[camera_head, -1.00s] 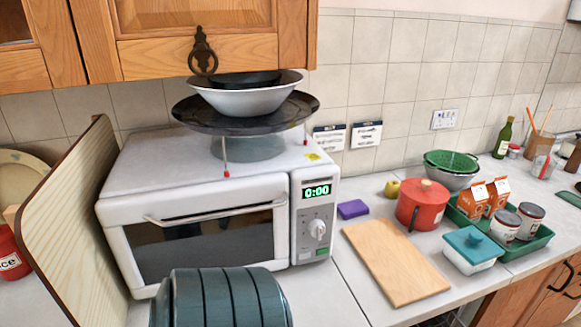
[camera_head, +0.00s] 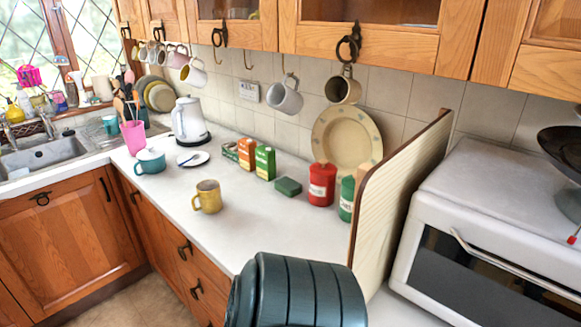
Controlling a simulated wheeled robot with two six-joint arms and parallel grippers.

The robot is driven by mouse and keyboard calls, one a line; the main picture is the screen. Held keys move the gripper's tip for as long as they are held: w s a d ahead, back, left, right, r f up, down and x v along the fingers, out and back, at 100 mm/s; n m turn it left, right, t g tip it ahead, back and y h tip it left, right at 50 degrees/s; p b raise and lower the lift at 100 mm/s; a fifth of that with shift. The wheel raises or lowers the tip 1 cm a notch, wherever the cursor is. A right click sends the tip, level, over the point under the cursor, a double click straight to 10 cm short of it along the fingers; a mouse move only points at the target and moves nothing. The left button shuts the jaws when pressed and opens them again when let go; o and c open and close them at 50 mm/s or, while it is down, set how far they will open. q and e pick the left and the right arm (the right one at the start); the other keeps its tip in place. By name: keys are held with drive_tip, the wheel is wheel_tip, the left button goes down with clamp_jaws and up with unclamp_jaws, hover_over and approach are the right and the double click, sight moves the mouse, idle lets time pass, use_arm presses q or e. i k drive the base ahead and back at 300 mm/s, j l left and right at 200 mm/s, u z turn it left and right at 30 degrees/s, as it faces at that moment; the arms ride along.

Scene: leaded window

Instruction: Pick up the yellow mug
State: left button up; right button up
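A yellow mug (camera_head: 208,196) stands upright on the white worktop, left of the middle of the head view. Its handle points to the left. Nothing touches it, and it stands clear of the things behind it. Neither of my grippers is in view.
A teal pot (camera_head: 150,161), a saucer (camera_head: 193,158) and a white kettle (camera_head: 187,121) stand behind the mug. Cartons (camera_head: 265,162), a green sponge (camera_head: 288,186) and a red canister (camera_head: 321,184) are to the right. A wooden board (camera_head: 400,190) stands before the microwave (camera_head: 480,230). Mugs (camera_head: 285,97) hang above.

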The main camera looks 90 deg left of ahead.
sight(209, 194)
drive_tip(key=u, duration=3.35)
drive_tip(key=i+j, duration=0.05)
